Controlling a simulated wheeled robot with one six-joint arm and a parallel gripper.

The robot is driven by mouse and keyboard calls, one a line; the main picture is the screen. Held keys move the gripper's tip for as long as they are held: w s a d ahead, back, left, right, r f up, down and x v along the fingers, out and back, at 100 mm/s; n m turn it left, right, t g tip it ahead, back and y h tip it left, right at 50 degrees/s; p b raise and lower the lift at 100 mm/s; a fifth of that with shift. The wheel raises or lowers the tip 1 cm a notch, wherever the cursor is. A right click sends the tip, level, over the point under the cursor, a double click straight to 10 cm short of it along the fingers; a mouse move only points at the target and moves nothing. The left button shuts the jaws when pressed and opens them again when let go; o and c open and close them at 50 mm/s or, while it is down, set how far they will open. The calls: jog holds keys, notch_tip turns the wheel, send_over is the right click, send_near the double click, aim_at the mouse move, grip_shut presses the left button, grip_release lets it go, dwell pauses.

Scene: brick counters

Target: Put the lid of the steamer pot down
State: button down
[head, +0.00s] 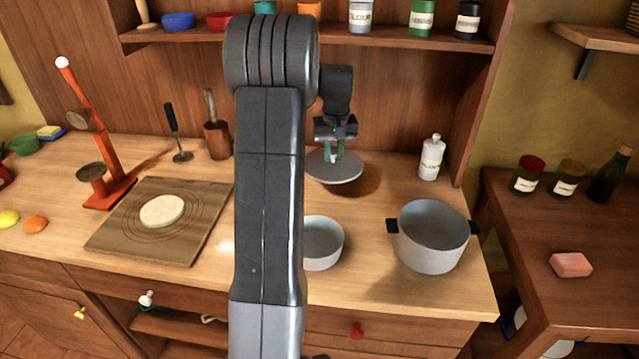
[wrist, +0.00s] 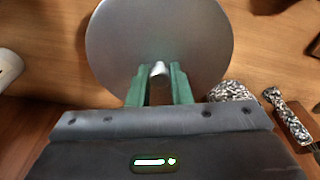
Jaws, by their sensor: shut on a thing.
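My gripper (head: 335,145) is shut on the knob of the grey round lid (head: 345,174), behind my arm in the head view. In the wrist view the green fingers of my gripper (wrist: 159,80) close around the small knob, with the lid (wrist: 160,35) spread beyond them. The lid looks level and casts a shadow on the counter below; I cannot tell its exact height. The grey steamer pot (head: 432,238) stands open on the counter, to the right and nearer the front edge. A second grey open vessel (head: 322,243) stands below the lid, partly hidden by my arm.
The counter (head: 375,205) is bare between the lid and the pot. A white bottle (head: 431,158) stands at the back right. A board with dough (head: 150,245) and an orange stand (head: 95,140) are on the left. A shelf with jars (head: 400,40) hangs above.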

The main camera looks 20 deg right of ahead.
aim_at(334, 158)
notch_tip(334, 158, down, 8)
jog(key=shift+d+f+p, duration=0.1)
jog(key=shift+p, duration=0.25)
jog(key=shift+f, duration=0.1)
jog(key=c, duration=1.3)
grip_release()
jog(key=shift+f, duration=0.1)
jog(key=r, duration=0.4)
jog(key=s+r, duration=0.1)
jog(key=r, duration=0.7)
jog(key=shift+s+r+b, duration=0.15)
jog(key=shift+s+b, duration=0.15)
jog(key=shift+b, duration=0.05)
